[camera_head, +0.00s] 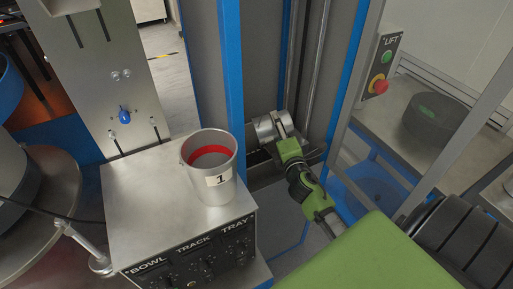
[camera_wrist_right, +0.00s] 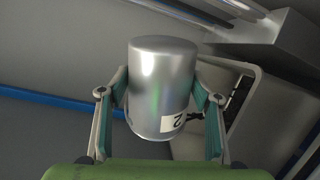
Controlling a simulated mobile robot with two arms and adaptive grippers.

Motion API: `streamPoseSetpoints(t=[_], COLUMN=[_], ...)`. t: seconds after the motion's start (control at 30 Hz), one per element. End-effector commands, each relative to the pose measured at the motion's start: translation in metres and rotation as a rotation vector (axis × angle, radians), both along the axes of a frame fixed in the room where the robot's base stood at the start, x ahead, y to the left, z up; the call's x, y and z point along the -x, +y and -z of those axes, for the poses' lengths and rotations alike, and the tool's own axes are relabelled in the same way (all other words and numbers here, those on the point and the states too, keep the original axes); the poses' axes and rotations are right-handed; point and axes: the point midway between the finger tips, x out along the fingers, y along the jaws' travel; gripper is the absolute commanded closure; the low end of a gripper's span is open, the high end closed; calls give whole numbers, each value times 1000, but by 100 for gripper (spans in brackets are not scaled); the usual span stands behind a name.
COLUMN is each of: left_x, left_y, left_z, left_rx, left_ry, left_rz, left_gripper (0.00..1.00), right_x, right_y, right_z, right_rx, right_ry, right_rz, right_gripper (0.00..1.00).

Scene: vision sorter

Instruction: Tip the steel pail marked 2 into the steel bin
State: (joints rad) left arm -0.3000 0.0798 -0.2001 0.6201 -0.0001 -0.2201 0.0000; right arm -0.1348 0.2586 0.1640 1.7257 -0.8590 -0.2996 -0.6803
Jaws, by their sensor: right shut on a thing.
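The steel pail marked 2 (camera_wrist_right: 160,80) is between the two fingers of my right gripper (camera_wrist_right: 161,92) in the right wrist view. Its label reads upside down there. In the head view my right gripper (camera_head: 284,127) holds this pail (camera_head: 264,129) beside the blue-edged lift frame. The pail looks tipped well over onto its side, and its label and inside are hidden there. A dark grey metal edge (camera_head: 266,172) shows just below the pail; I cannot tell whether it belongs to the steel bin. My left gripper is not in view.
A second pail, marked 1 (camera_head: 219,184), stands upright on the steel control box (camera_head: 140,195), with a red band inside. A blue post (camera_head: 231,75) rises between it and my right gripper. A lift button box (camera_head: 382,68) and a dark round object (camera_head: 436,118) are at right.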

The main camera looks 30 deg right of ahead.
Motion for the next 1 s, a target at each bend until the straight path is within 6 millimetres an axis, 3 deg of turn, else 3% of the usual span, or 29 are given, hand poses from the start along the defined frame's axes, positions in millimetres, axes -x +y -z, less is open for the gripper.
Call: streamPoseSetpoints(t=[0.87,1.0], left_x=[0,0], left_y=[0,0], left_z=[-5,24], left_rx=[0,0], left_ry=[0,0], left_rz=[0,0], left_gripper=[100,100], right_x=[-2,5], right_y=[6,-12], right_z=[-6,24], right_rx=[89,-184], right_ry=[34,-69], right_rz=[0,3], right_gripper=[93,93])
